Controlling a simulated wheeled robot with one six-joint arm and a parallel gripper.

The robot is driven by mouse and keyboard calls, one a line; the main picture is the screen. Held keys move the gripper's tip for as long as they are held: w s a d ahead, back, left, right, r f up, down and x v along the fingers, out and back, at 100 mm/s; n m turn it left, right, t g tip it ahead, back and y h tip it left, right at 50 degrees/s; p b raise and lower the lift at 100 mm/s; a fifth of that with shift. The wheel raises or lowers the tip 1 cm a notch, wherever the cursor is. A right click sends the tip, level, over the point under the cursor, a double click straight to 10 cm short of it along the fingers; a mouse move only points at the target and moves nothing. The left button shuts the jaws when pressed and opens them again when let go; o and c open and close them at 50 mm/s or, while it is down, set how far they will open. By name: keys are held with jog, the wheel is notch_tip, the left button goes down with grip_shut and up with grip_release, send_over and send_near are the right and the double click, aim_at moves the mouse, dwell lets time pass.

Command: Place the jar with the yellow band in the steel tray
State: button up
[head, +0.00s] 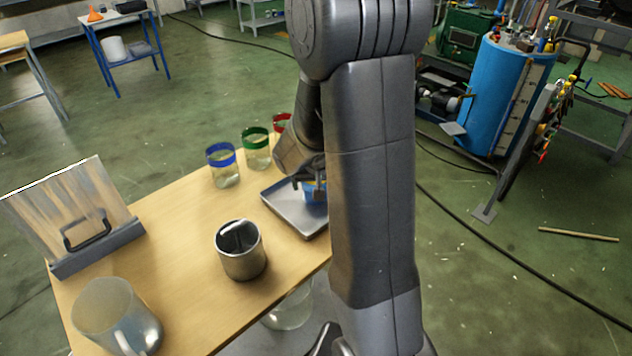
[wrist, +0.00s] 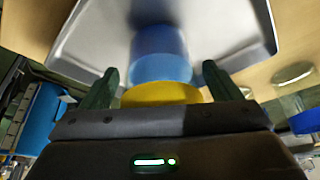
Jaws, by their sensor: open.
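The jar with the yellow band (wrist: 160,95) has a blue body and shows between my fingers in the wrist view. In the head view its blue part (head: 316,193) shows low over the floor of the steel tray (head: 291,215), partly hidden by my gripper and arm. It appears to stand in the tray, though its base contact is unclear. The tray's walls and floor also show in the wrist view (wrist: 95,40). My gripper (wrist: 160,68) is open, with one finger on each side of the jar. In the head view my gripper (head: 312,170) is over the tray.
Jars with a blue band (head: 221,166), a green band (head: 257,149) and a red band (head: 281,122) stand behind the tray. A metal beaker (head: 240,255) stands in front, left of it. A frosted mug (head: 115,313) and a panel stand (head: 75,215) are at the left.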

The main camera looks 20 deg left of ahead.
jog(key=shift+r, duration=0.1)
jog(key=shift+r, duration=0.25)
jog(key=p+v, duration=0.1)
jog(key=v, duration=1)
jog(key=shift+s+d+r, duration=0.15)
jog(key=shift+s+r, duration=0.05)
jog(key=shift+r, duration=0.05)
jog(key=shift+f, duration=0.1)
jog(key=b+x, duration=0.1)
jog(key=x, duration=1.1)
jog(key=shift+f, duration=0.2)
jog(key=shift+r, duration=0.3)
